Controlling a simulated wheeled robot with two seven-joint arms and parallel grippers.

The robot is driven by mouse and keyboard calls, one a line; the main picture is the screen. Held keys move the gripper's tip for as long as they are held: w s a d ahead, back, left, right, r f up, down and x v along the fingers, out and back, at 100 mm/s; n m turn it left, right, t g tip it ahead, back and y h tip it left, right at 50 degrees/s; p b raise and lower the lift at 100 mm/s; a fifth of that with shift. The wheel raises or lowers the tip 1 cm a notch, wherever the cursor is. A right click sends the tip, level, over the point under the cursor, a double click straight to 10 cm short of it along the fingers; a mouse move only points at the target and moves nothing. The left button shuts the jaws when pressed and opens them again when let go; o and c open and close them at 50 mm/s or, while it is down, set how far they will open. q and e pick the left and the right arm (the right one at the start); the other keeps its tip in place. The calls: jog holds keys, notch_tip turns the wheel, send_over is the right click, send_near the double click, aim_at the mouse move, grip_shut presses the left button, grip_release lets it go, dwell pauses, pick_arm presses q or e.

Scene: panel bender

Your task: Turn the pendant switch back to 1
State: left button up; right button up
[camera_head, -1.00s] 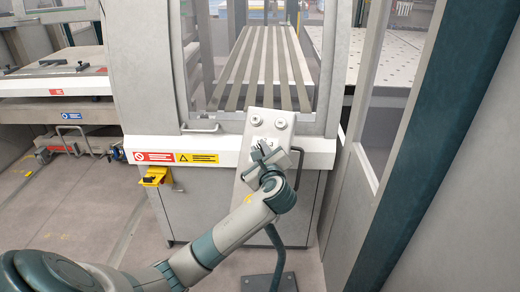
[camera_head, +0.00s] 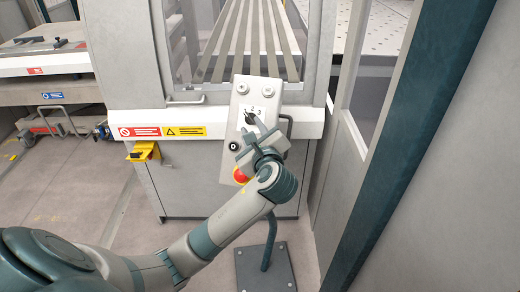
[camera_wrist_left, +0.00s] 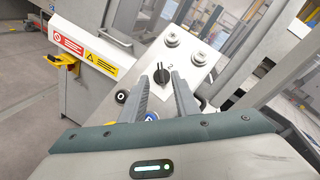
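The pendant (camera_head: 243,100) is a light grey tilted panel on a post in front of the machine. Its black rotary switch (camera_head: 250,118) sits on a white label where a 2 and a 3 can be read; the switch also shows in the left wrist view (camera_wrist_left: 161,76). I cannot tell which number it points to. My left gripper (camera_head: 250,134) is just below the switch in the head view. In the wrist view its two fingers are apart, with the switch seen between and beyond the tips. No contact is clear. My right gripper is not in view.
A red button (camera_head: 240,175) and a black round control (camera_head: 234,146) sit lower on the panel. Two round buttons are at its top. A bent handle (camera_head: 289,125) stands at its right edge. The machine front (camera_head: 200,95) is close behind; a grey wall is at right.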

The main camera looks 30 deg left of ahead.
pick_arm(q)
jog(key=b+v, duration=0.1)
jog(key=v, duration=0.8)
jog(key=shift+s+d, duration=0.15)
jog(key=shift+s, duration=0.1)
dwell(0.7)
